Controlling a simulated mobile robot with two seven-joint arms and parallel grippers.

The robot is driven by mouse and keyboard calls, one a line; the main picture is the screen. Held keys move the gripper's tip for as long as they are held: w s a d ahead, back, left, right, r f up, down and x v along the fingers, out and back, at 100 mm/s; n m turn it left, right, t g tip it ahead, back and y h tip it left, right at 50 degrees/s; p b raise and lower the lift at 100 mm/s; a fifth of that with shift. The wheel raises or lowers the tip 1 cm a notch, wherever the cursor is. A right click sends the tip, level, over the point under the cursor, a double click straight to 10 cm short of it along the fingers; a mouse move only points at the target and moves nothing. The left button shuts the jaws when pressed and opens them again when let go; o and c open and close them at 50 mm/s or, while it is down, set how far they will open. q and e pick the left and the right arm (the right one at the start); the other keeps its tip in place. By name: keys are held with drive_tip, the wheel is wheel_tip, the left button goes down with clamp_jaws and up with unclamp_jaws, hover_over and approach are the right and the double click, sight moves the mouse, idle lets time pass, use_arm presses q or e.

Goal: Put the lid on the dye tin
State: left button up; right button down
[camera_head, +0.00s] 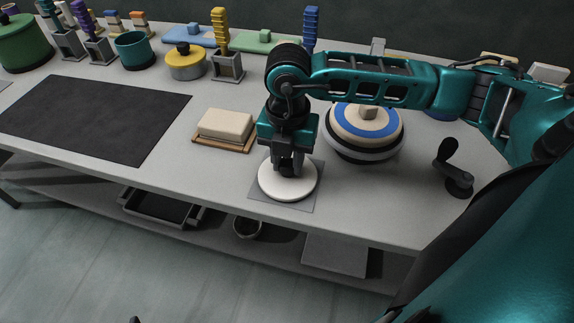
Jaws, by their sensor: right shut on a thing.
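A round white lid (271,189) lies flat over a thin grey square pad (306,202) near the front of the table. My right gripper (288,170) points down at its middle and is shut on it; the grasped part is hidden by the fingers. I cannot tell for sure which vessel is the dye tin. An open teal tin (134,52) stands at the back left. Beside it is a yellow-topped tin (186,66) with a dark knob. My left gripper is not in view.
A cream block (225,125) on a wooden board lies left of my right gripper. A blue-ringed wheel (365,142) stands close to its right, near a black crank (455,170). A dark mat (95,115) is bare. Brushes in holders (228,65) line the back.

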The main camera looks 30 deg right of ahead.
sight(287, 163)
drive_tip(key=shift+r+p, duration=0.3)
drive_tip(key=shift+r, duration=0.1)
idle(0.6)
drive_tip(key=shift+r+p, duration=1.25)
drive_tip(key=shift+r, duration=0.5)
